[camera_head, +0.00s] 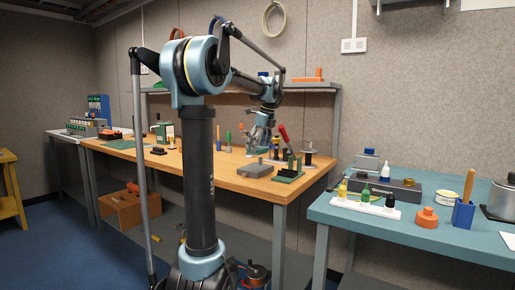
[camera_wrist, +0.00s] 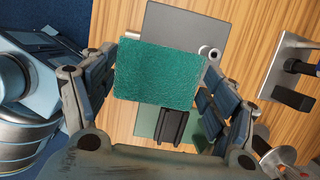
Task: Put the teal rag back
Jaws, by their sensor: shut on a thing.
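The teal rag (camera_wrist: 158,73) is a flat, rough-textured rectangle between the fingers of my gripper (camera_wrist: 155,85) in the wrist view. My gripper is shut on it and holds it above the wooden bench. Beneath and beyond the rag show a grey block (camera_wrist: 180,18) and a green plate (camera_wrist: 147,120) with a black ridged piece (camera_wrist: 175,127). In the head view my gripper (camera_head: 258,146) is over the right part of the wooden bench (camera_head: 225,178). The rag is too small there to make out surely.
A red-handled tool (camera_head: 284,135) and several small upright items stand close to my gripper. A grey block and a green plate (camera_head: 288,176) lie near the bench's front edge. A teal table (camera_head: 440,235) with bottles stands at the right. A shelf (camera_head: 315,86) runs behind.

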